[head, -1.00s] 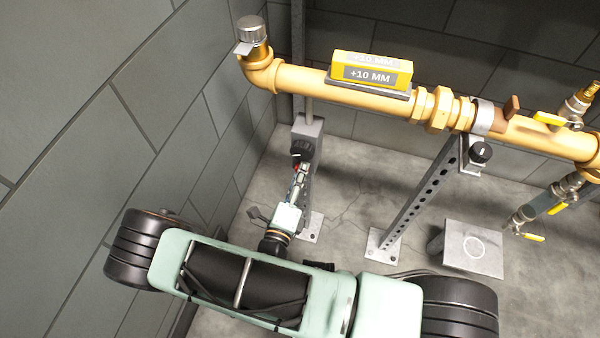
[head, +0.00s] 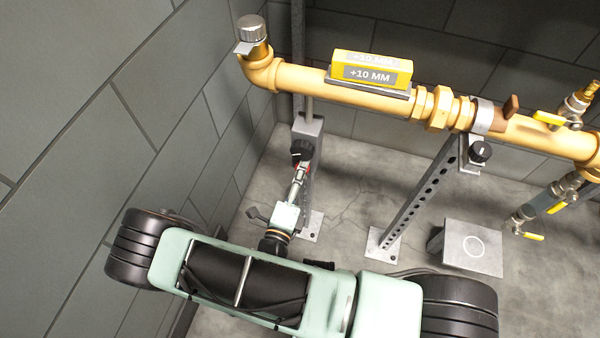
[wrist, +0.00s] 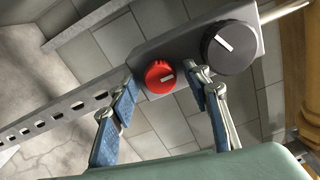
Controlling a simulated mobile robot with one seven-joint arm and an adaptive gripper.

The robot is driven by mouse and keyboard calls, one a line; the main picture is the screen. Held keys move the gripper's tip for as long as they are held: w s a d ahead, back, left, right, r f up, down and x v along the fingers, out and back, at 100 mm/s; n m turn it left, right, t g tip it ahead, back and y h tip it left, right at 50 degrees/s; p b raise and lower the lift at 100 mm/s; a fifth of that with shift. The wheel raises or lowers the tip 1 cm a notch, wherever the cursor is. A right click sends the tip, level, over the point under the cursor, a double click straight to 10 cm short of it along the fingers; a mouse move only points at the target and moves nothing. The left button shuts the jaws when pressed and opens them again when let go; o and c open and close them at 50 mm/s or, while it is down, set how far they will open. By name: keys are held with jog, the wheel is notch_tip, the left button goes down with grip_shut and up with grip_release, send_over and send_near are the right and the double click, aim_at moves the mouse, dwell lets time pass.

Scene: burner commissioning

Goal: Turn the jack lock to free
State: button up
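The jack is a grey block (head: 311,130) on an upright post under the left end of the yellow pipe. In the wrist view its grey face (wrist: 190,45) carries a small red knob (wrist: 157,70) with a white mark and a larger black knob (wrist: 240,50), also with a white mark. The black knob also shows in the head view (head: 301,149). No lock label is readable. My gripper (wrist: 160,80) is open, its fingertips on either side of the red knob, with a visible gap at each side. In the head view my gripper (head: 301,170) is just below the black knob.
The yellow pipe (head: 310,82) runs above, bearing a yellow "+10 MM" block (head: 370,72). A perforated strut (head: 425,190) with another black knob (head: 480,152) stands to the right. A grey pedestal (head: 470,262) is on the floor. The block wall is close on the left.

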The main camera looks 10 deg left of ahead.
jog(key=s, duration=1.2)
jog(key=shift+a, duration=0.45)
jog(key=shift+r, duration=0.1)
